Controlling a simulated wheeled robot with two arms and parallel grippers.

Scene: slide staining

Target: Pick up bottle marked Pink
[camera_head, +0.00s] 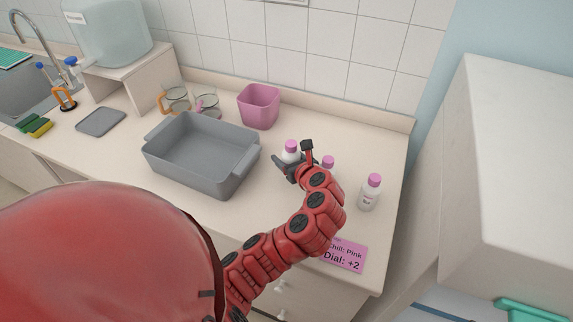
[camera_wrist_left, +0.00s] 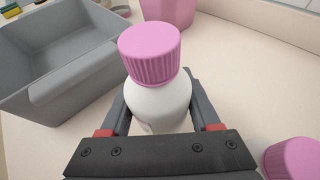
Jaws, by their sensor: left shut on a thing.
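A white bottle with a pink cap (camera_head: 291,147) stands on the counter between the grey tub and the other bottles. My left gripper (camera_head: 293,157) is shut on it, with one finger on each side of its body. In the left wrist view the held bottle (camera_wrist_left: 155,92) is upright between the dark fingers of my gripper (camera_wrist_left: 158,108). Its label is not readable. A second pink-capped bottle (camera_head: 328,162) is partly hidden behind my wrist. A third bottle (camera_head: 369,193) stands to the right. My right gripper is not in view.
A grey tub (camera_head: 180,180) stands left of the held bottle, with a pink bin (camera_head: 258,107) behind. A pink card (camera_head: 346,255) reading "Chill: Pink, Dial: +2" lies near the front edge. Glass jars (camera_head: 175,98) are at the back, and a sink (camera_head: 38,95) at the far left.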

